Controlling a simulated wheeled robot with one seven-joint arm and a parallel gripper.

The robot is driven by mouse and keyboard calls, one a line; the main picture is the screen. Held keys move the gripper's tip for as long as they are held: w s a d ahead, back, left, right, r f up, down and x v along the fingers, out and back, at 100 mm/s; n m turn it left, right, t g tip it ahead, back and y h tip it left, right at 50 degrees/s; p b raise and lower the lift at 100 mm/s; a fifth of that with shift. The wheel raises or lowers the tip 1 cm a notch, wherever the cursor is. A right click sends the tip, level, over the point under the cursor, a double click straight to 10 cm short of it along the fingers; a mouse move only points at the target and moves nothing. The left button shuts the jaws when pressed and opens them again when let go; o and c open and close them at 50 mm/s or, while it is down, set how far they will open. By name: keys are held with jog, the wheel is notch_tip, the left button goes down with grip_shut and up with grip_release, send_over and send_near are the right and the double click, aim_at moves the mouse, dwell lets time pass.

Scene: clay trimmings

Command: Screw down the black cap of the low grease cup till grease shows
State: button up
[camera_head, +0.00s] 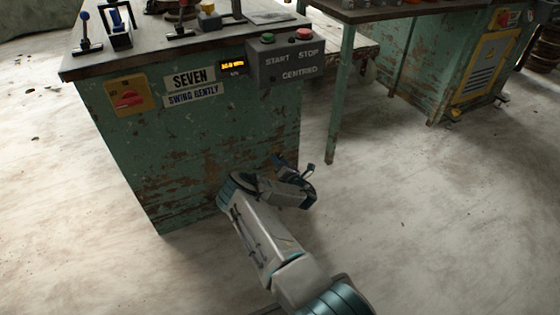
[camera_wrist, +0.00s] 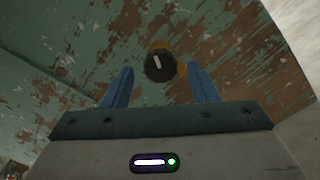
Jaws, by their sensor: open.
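In the wrist view a round black cap (camera_wrist: 160,67) with a white mark on its face sits on the worn green panel, with a brass-coloured edge showing behind it. My gripper (camera_wrist: 159,78) is open, its two blue fingers standing left and right of the cap. Whether the fingers reach the cap's depth, I cannot tell; neither visibly touches it. In the head view my gripper (camera_head: 294,172) is low by the right side of the green cabinet (camera_head: 190,165). The cap is hidden there behind my arm. No grease shows.
The cabinet bears a red knob on a yellow plate (camera_head: 128,96) and a START/STOP box (camera_head: 286,58). Levers (camera_head: 88,38) stand on its top. A table leg (camera_head: 340,100) rises right of my gripper. The pale floor (camera_head: 430,210) to the right is clear.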

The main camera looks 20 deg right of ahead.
jog(key=shift+w+b, duration=0.3)
jog(key=shift+w, duration=0.95)
jog(key=c, duration=1)
jog(key=shift+d+r, duration=0.1)
jog(key=shift+d, duration=0.2)
jog(key=shift+s+m, duration=0.1)
jog(key=shift+m, duration=0.2)
